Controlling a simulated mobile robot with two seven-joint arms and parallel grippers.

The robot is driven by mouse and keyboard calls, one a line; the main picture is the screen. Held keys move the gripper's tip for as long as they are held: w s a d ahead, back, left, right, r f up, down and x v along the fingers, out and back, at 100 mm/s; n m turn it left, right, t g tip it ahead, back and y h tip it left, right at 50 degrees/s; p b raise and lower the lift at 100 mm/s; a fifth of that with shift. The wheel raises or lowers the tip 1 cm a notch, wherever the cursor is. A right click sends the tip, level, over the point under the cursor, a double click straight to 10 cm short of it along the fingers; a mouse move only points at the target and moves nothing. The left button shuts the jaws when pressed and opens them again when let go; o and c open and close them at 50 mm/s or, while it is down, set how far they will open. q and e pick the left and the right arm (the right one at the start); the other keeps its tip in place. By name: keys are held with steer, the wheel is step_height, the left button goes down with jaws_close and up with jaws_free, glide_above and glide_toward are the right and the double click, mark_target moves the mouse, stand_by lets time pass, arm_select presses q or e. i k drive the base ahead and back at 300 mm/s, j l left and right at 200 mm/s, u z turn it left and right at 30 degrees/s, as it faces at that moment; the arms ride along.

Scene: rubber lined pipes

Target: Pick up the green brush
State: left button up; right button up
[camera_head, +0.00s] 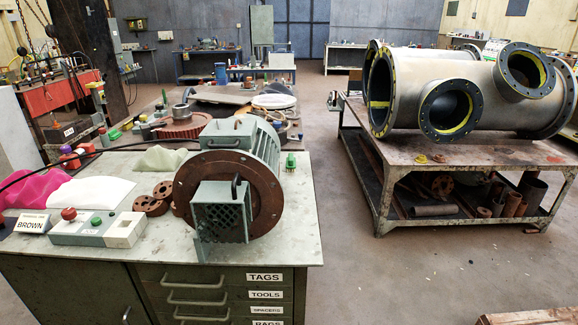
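A small green object (291,162) stands on the workbench top (296,215), right beside the large motor. It may be the green brush, but it is too small to tell for sure. The motor (262,150), grey-green with a rusty round flange (188,190), is just left of it and apart from it. Neither of my grippers shows in the head view.
A control box (97,229) with red and green buttons, rusty rings (150,206), and white (95,191) and pink cloths (30,188) crowd the bench's left. A steel table (440,150) bearing large flanged pipes (440,92) stands right. Open floor (345,240) lies between.

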mark_target(291, 161)
steer(key=u, duration=2.65)
steer(key=k+l+u, duration=0.2)
steer(key=k+l, duration=0.2)
steer(key=l, duration=0.35)
steer(key=k+l, duration=0.2)
steer(key=l, duration=0.3)
steer(key=k+l, duration=0.2)
steer(key=l, duration=0.35)
steer(key=k+l, duration=0.2)
steer(key=l, duration=0.35)
steer(key=k+l, duration=0.2)
steer(key=l, duration=0.35)
steer(key=k+l, duration=0.2)
steer(key=l, duration=0.3)
steer(key=k+l, duration=0.2)
steer(key=l, duration=0.35)
steer(key=k+l, duration=0.2)
steer(key=l, duration=0.35)
